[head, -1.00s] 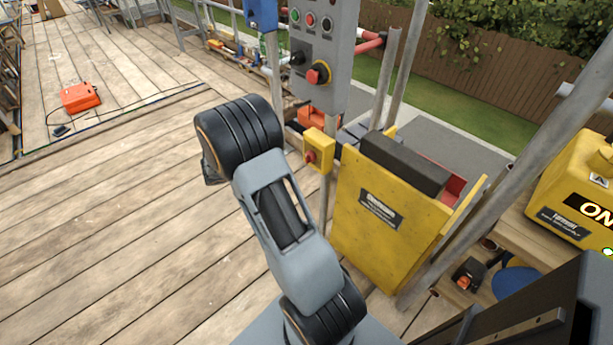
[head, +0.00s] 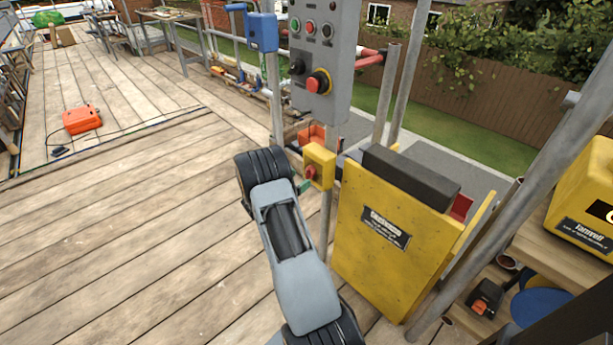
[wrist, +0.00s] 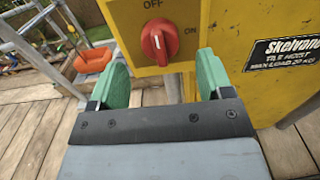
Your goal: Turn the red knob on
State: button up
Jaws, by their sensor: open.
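The red knob (wrist: 158,42) is on the front of a small yellow switch box (wrist: 178,13), with OFF printed above it and ON to its right. Its white mark looks upright, towards OFF. The knob (head: 311,173) and box (head: 322,157) also show in the head view, on a post left of the yellow hoist panel. My gripper (wrist: 163,76) is open and empty. Its two green fingers stand left and right of the knob's line, with the knob ahead between them and apparently not touched. In the head view my arm hides most of the gripper.
The yellow hoist panel (head: 385,235) stands close right of the switch box. A grey control box (head: 321,50) with buttons and another red knob hangs above, with a blue box (head: 262,32) beside it.

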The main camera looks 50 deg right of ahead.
aim_at(306, 175)
jog(key=shift+s+d, duration=0.15)
jog(key=shift+d, duration=2)
jog(key=c, duration=0.9)
